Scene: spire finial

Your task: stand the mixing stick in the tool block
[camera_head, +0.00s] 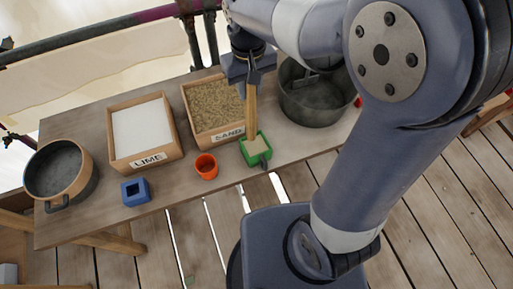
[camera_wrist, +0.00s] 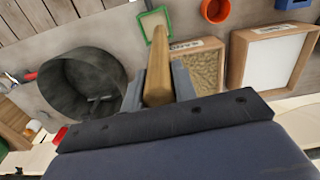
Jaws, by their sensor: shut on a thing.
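The mixing stick (camera_head: 251,108) is a pale wooden rod hanging roughly upright below my gripper (camera_head: 253,78). My gripper is shut on its upper part; in the wrist view the stick (camera_wrist: 158,78) lies between the two jaws (camera_wrist: 157,92). Its lower end overlaps a green square box (camera_head: 256,150) with a tan inside; I cannot tell whether it is inside or above it. The green box (camera_wrist: 146,34) also shows in the wrist view. A blue block with a square hole (camera_head: 135,193) stands at the table's front left. I cannot tell for certain which is the tool block.
On the wooden table (camera_head: 103,192) are an orange cup (camera_head: 206,166), a SAND tray (camera_head: 184,97), a LIME tray (camera_head: 145,163), a grey bucket (camera_head: 318,108) and a dark pan (camera_head: 60,170). The cup stands close left of the green box. Bare table lies between cup and blue block.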

